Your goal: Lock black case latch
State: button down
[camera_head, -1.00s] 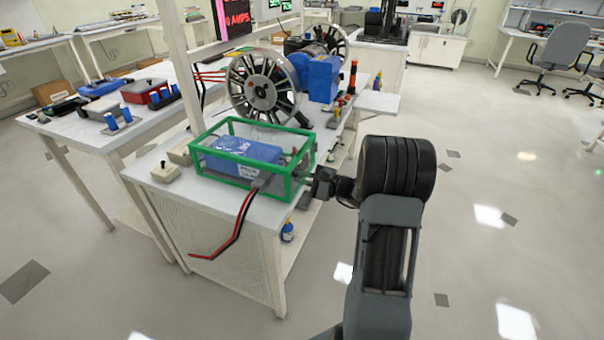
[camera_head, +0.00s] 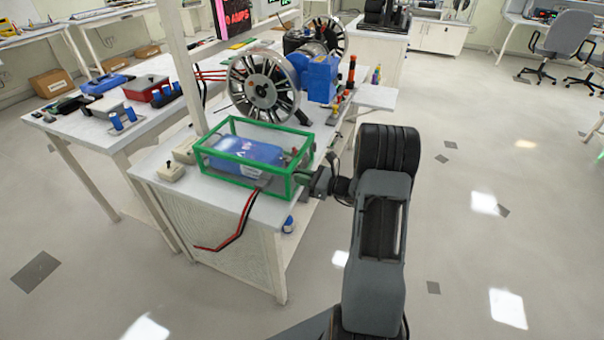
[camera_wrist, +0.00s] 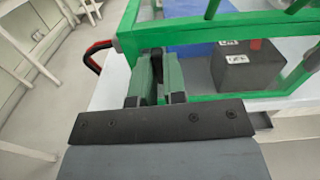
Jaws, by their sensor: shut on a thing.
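A clear case with a green frame (camera_head: 243,160) stands on the front end of the white bench, with a blue battery pack (camera_head: 240,149) inside. The case's right end fills the top of the wrist view (camera_wrist: 216,28). A dark box with white labels (camera_wrist: 247,68) shows behind its bars. My gripper (camera_head: 318,181) is at the case's right end. In the wrist view its fingers (camera_wrist: 155,70) are close together at the green frame's corner, shut on a part there. I cannot make out a black latch clearly.
Red and black cables (camera_head: 238,228) hang over the bench's front edge. A spoked wheel (camera_head: 262,88) and blue motor (camera_head: 317,76) stand behind the case. A small beige switch box (camera_head: 171,171) lies at its left. The floor at the right is open.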

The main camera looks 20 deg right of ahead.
jog(key=shift+f+m, duration=0.1)
jog(key=shift+m, duration=0.4)
jog(key=c, duration=1.2)
grip_release()
jog(key=v, duration=1.4)
jog(key=shift+w, duration=0.1)
